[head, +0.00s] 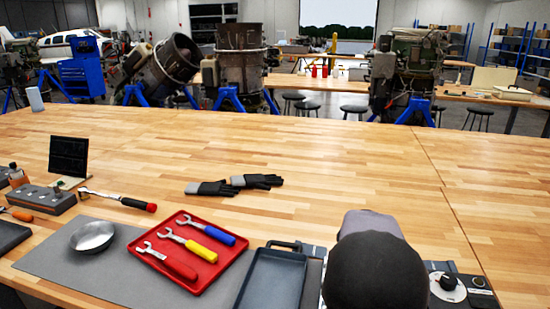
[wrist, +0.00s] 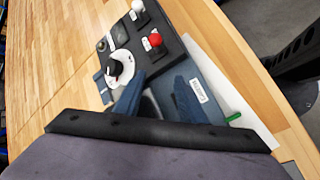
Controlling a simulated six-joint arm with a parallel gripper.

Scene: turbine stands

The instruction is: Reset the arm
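My arm shows in the head view as a dark rounded link with a grey part behind it, at the bottom right of centre over the near edge of the workbench (head: 330,150). My gripper (wrist: 150,130) shows in the wrist view as a grey body with a dark dotted bar across the bottom. Nothing is clearly seen held. A control box (wrist: 140,45) with a red button, a white knob and a dial lies beyond it.
A red tray (head: 213,275) holds red, yellow and blue wrenches. Left of it are a metal bowl (head: 92,237) and a ratchet (head: 118,199); a dark tray (head: 272,280) is at right. Black gloves (head: 235,185) lie mid-bench. The bench's right side is largely clear.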

